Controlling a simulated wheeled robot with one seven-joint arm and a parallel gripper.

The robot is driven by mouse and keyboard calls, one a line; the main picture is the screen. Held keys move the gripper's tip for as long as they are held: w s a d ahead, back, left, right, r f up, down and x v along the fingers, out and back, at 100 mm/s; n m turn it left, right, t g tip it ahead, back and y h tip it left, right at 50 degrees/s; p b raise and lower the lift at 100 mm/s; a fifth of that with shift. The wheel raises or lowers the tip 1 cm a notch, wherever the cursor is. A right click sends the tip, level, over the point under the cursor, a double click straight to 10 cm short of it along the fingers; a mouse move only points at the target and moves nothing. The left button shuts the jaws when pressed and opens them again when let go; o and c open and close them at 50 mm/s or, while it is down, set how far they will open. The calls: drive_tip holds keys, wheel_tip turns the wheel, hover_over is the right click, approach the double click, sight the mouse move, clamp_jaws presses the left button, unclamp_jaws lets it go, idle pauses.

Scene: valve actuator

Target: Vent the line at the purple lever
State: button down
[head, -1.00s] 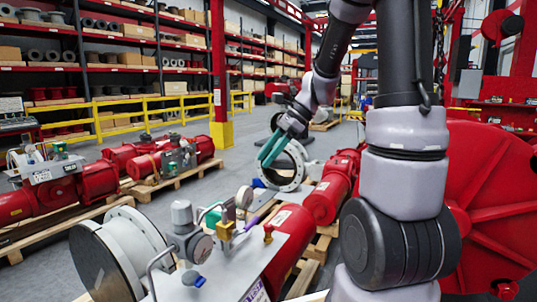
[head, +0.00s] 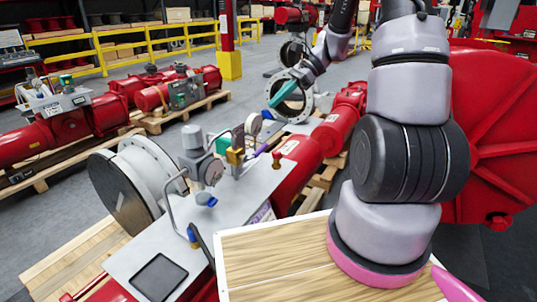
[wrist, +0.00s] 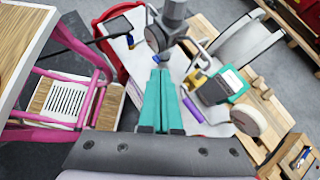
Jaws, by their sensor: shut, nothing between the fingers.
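The purple lever (head: 261,151) shows in the head view on the far side of the grey valve plate (head: 150,240), beside the brass fitting (head: 235,157). In the wrist view the purple lever (wrist: 193,110) lies just right of my teal fingers, beside a yellow fitting (wrist: 200,79). My gripper (head: 275,97) is shut and empty. In the head view it appears beyond and above the lever, in front of a round flange. In the wrist view my gripper (wrist: 160,75) points toward the plate. No contact with the lever is visible.
A gauge (head: 253,123) and a grey regulator (head: 192,140) stand on the plate near the lever. Blue handles (head: 205,199) sit nearer. A teal-faced box (wrist: 222,85) is right of the lever. Red actuators on pallets (head: 182,90) stand left; open floor lies behind.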

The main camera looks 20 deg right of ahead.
drive_tip(key=w+d+f+t+y, duration=0.1)
drive_tip(key=w+d+f+y, duration=0.2)
drive_tip(key=f, duration=0.6)
drive_tip(key=w+d+f+y, duration=0.15)
drive_tip(key=f+y, duration=0.25)
drive_tip(key=f, duration=0.5)
drive_tip(key=m+t, duration=0.9)
drive_tip(key=t, duration=0.7)
approach(255, 153)
drive_tip(key=shift+y, duration=0.4)
drive_tip(key=w+f, duration=0.1)
drive_tip(key=w, duration=0.1)
drive_tip(key=w+f, duration=0.1)
drive_tip(key=w, duration=0.1)
drive_tip(key=w+f, duration=0.1)
drive_tip(key=w, duration=0.2)
drive_tip(key=shift+a+f, duration=0.2)
drive_tip(key=shift+f, duration=0.05)
drive_tip(key=shift+w+a+r, duration=0.1)
drive_tip(key=shift+r, duration=0.5)
drive_tip(key=shift+w+a+r, duration=0.1)
drive_tip(key=shift+r, duration=0.55)
drive_tip(key=shift+w+a+r, duration=0.1)
drive_tip(key=shift+a+r, duration=0.15)
drive_tip(key=shift+r, duration=0.4)
